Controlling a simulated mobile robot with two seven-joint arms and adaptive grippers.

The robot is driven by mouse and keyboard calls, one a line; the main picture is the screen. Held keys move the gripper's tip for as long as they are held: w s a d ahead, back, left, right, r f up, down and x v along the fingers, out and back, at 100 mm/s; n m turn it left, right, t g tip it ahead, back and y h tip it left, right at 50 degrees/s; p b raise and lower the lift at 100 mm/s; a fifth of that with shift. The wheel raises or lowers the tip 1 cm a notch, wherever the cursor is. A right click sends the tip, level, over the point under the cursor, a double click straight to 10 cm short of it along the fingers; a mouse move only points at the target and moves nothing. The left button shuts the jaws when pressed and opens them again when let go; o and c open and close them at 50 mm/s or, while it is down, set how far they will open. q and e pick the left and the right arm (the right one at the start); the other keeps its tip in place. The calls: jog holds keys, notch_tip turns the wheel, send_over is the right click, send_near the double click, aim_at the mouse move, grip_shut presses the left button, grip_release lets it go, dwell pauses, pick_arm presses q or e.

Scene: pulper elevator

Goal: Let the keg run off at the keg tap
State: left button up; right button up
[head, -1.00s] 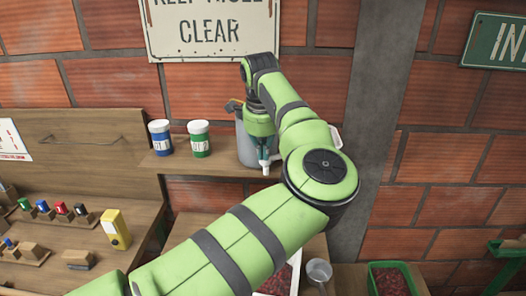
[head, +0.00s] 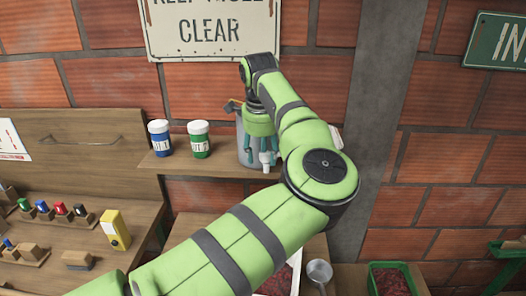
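The keg (head: 241,138) is a grey cylinder on the wooden wall shelf (head: 190,168), mostly hidden behind my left gripper and arm. Its pale tap (head: 266,160) sticks out low at the front, over the shelf's edge. My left gripper (head: 261,158) points down in front of the keg. Its teal fingers are spread apart, one to each side above the tap, and I see nothing held between them. I cannot tell whether a finger touches the tap. My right gripper is not in view.
A blue jar (head: 160,138) and a green jar (head: 199,139) stand on the shelf left of the keg. Below are a metal ladle or cup (head: 319,271) and a green crate (head: 390,279) of dark red fruit. A yellow box (head: 115,230) stands on the left bench.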

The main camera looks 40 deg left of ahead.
pick_arm(q)
jog(key=shift+r+p, duration=0.3)
jog(key=shift+r, duration=0.5)
notch_tip(320, 180, up, 6)
jog(key=s+p, duration=0.1)
jog(key=p, duration=0.1)
jog(key=shift+d+p, duration=0.3)
jog(key=shift+p, duration=0.1)
notch_tip(320, 180, up, 12)
jog(key=s+d, duration=0.1)
jog(key=s, duration=0.1)
jog(key=shift+f, duration=0.15)
jog(key=shift+s, duration=0.1)
